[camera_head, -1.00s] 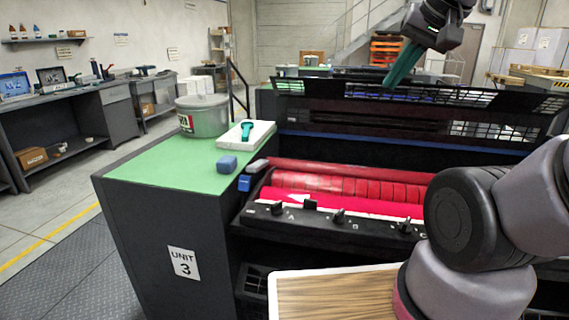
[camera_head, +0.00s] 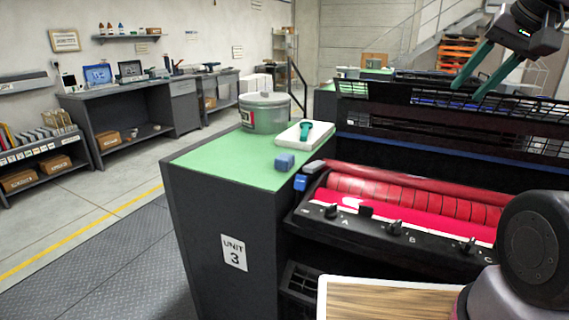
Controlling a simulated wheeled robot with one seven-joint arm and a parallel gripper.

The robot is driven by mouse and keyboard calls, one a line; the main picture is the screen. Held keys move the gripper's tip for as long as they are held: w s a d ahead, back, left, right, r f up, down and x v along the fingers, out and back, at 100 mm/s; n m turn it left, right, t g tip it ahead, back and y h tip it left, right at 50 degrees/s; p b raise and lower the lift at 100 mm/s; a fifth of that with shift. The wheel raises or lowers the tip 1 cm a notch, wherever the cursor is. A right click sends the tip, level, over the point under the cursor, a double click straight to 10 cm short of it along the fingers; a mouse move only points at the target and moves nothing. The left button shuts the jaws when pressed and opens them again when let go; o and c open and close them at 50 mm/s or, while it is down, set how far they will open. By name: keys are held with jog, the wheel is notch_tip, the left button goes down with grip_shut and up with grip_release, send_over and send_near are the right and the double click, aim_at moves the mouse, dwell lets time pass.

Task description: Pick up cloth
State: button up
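A small blue-grey block-like piece (camera_head: 285,161), possibly the folded cloth, lies on the green top of the Unit 3 cabinet (camera_head: 222,165) near its right edge. I cannot tell its material. A brighter blue piece (camera_head: 301,182) sits just right of it at the cabinet's edge. My gripper (camera_head: 467,93) is at the upper right, high above the press and well away from the blue-grey piece. Its two teal fingers are apart, with nothing seen between them.
A lidded grey tub (camera_head: 265,113) and a white tray (camera_head: 292,136) holding a teal tool (camera_head: 306,130) stand behind the blue-grey piece. The press's red rollers (camera_head: 410,198) and black mesh guard (camera_head: 440,108) lie to the right. The floor left of the cabinet is clear.

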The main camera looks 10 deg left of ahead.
jog(key=o, duration=0.8)
jog(key=w, duration=0.1)
jog(key=w+a+r+m, duration=0.1)
jog(key=shift+w+a+g, duration=0.1)
jog(key=shift+w+g, duration=0.2)
jog(key=shift+w, duration=0.1)
jog(key=w+a+r+m+g, duration=0.1)
jog(key=w+a+m+g, duration=0.2)
jog(key=w, duration=0.4)
jog(key=m+g+h, duration=0.2)
jog(key=m+g, duration=0.1)
jog(key=m, duration=1)
send_over(285, 156)
notch_tip(285, 156, down, 20)
jog(key=f, duration=0.3)
jog(key=a+f, duration=0.1)
jog(key=f, duration=0.1)
jog(key=shift+s, duration=0.15)
jog(key=shift+d+f, duration=0.25)
jog(key=shift+f, duration=1.3)
jog(key=shift+d+f, duration=0.2)
jog(key=shift+f, duration=1.3)
